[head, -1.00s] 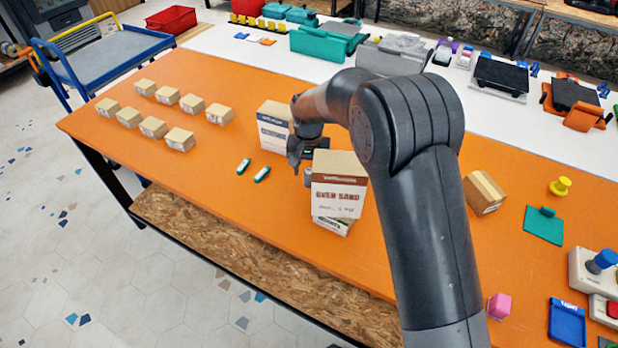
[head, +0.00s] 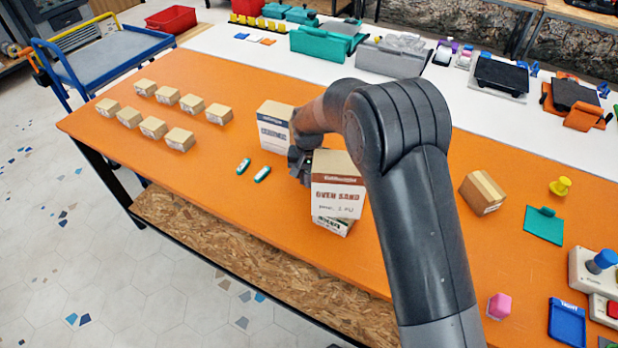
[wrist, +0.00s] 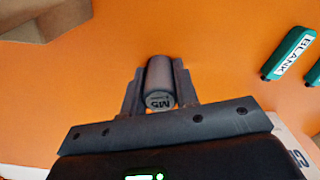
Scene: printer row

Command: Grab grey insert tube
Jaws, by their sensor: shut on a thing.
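The grey insert tube (wrist: 160,84) shows in the wrist view as a short grey cylinder with a pale end marked "M5". My gripper (wrist: 158,92) has one finger on each side of it and is shut on it, low over the orange table. In the head view my gripper (head: 300,163) is partly hidden by my own arm and the box marked "OVEN SAND". The tube cannot be seen in the head view.
The "OVEN SAND" box (head: 338,190) stands close in front of my gripper, and another box (head: 274,128) stands behind it. Two green-and-white "BLANK" pieces (head: 262,174) lie to the left. Several small cartons (head: 153,127) stand further left. The orange table (head: 225,190) is clear at its front left.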

